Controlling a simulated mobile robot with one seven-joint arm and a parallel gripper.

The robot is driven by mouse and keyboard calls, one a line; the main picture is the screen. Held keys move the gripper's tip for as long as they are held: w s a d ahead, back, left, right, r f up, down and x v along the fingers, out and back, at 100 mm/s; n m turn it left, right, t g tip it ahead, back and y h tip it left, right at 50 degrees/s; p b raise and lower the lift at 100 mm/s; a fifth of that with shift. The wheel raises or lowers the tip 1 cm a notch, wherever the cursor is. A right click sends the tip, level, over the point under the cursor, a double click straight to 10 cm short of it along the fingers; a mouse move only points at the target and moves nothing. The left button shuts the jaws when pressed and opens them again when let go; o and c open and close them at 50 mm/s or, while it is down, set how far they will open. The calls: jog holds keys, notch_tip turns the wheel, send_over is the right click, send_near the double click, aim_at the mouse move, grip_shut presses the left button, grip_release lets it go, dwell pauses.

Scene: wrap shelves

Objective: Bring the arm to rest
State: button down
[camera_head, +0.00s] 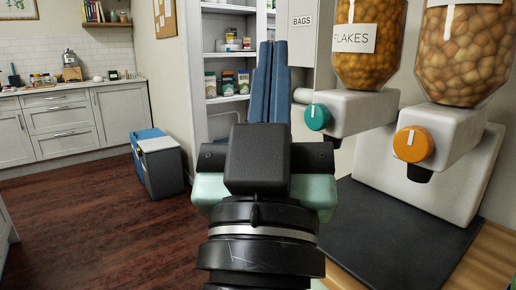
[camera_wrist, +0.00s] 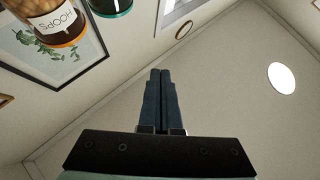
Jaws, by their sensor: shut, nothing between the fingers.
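My gripper (camera_head: 269,62) is raised in the middle of the head view, its blue fingers pointing up. The fingers are shut together with nothing between them. In the wrist view my gripper (camera_wrist: 161,74) shows the same closed fingers against the pale ceiling. It touches nothing that I can see. Part of the open shelving behind it is hidden by my arm.
Two dispensers with a teal knob (camera_head: 317,117) and an orange knob (camera_head: 413,144) stand close on the right, above a dark mat (camera_head: 390,235). Shelves (camera_head: 226,100) with packets stand behind. The wooden floor (camera_head: 80,215) there is clear.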

jog(key=s+r+y+p, duration=0.1)
jog(key=s+r+p, duration=0.1)
jog(key=r+p, duration=1.2)
jog(key=s+a+r+t+y+p, duration=0.1)
jog(key=s+r+p, duration=0.1)
jog(key=r+p, duration=1.3)
notch_tip(320, 180, up, 5)
jog(key=shift+a+f, duration=0.15)
jog(key=shift+f, duration=0.05)
